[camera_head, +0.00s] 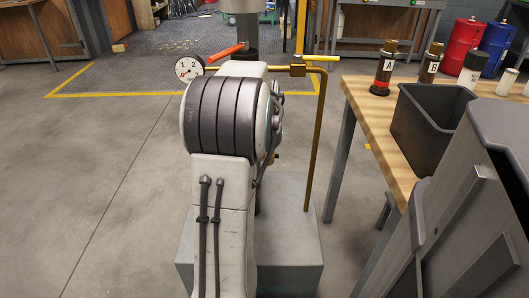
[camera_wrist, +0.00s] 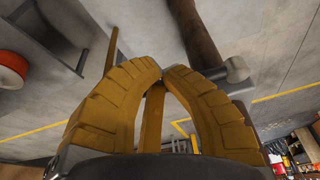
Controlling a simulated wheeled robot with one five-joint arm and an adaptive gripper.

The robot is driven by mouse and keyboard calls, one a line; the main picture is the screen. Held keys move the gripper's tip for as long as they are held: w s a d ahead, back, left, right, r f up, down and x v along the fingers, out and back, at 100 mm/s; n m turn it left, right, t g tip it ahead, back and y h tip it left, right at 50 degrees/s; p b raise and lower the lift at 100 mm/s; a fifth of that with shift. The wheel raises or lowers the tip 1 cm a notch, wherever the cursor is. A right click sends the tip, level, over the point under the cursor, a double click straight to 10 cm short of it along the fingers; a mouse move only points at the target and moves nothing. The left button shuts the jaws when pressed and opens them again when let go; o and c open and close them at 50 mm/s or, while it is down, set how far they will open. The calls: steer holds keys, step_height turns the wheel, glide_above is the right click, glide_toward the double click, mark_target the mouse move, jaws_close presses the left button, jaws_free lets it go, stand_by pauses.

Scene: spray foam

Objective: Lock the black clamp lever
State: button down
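My gripper (camera_wrist: 164,72) shows in the wrist view as two curved yellow fingers. Their tips meet or nearly meet, and I see nothing clearly held between them. In the head view my gripper is hidden behind my own arm. I cannot clearly make out the black clamp lever. A small dark part (camera_head: 298,58) sits on the brass pipe fitting in the head view, but I cannot tell if it is the lever. An orange handle (camera_head: 225,51) slants above the pipe, left of a vertical post. In the wrist view a brown cylinder (camera_wrist: 196,38) and a grey fitting (camera_wrist: 236,70) lie beyond the right finger.
A round gauge (camera_head: 189,68) is at the pipe's left end. The brass pipe (camera_head: 314,140) bends down on the right. A wooden table (camera_head: 362,98) at right holds bottles A and B (camera_head: 430,64) and a dark bin (camera_head: 425,125). The floor at left is clear.

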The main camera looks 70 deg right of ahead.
steer(key=shift+d+r+p, duration=0.1)
steer(key=shift+d+p, duration=0.4)
steer(key=shift+p, duration=0.75)
